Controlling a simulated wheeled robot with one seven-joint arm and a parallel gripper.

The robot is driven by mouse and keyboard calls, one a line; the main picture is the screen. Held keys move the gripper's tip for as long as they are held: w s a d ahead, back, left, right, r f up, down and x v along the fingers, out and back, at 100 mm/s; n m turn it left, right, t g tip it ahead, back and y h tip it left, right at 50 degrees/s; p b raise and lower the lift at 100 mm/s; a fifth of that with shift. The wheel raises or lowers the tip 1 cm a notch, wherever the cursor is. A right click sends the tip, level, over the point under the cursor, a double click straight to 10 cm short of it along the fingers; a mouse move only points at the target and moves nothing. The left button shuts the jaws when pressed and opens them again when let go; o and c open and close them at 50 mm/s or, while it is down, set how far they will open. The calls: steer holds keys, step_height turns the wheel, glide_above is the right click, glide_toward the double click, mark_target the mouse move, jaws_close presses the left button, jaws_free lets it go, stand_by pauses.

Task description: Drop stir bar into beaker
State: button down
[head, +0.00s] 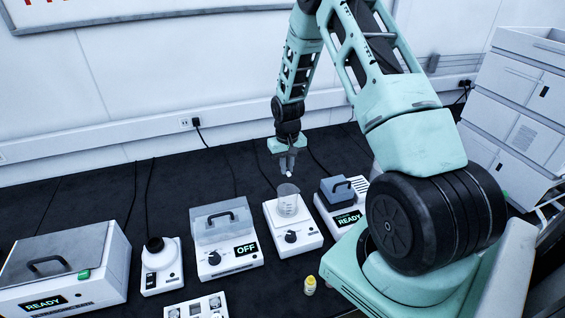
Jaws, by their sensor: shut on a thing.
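My gripper (287,163) points down above the beaker and is shut on a small white stir bar (288,174). The clear glass beaker (287,202) stands upright on the white stirrer plate (291,240), which has a dark knob on its front. The stir bar is a little above the beaker's rim and apart from it. Whether it is exactly over the opening is hard to tell from this angle.
Left of the stirrer plate is a lidded device reading OFF (226,240), then a small device with a black top (160,262) and a large box reading READY (66,270). Right is another READY device (343,203). A yellow-capped bottle (310,285) stands in front.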

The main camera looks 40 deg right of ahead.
step_height(320, 180, down, 5)
steer(key=b, duration=0.3)
steer(key=shift+f, duration=0.2)
steer(key=c, duration=1.4)
jaws_free()
step_height(320, 180, up, 18)
steer(key=b, duration=0.4)
steer(key=shift+f, duration=0.25)
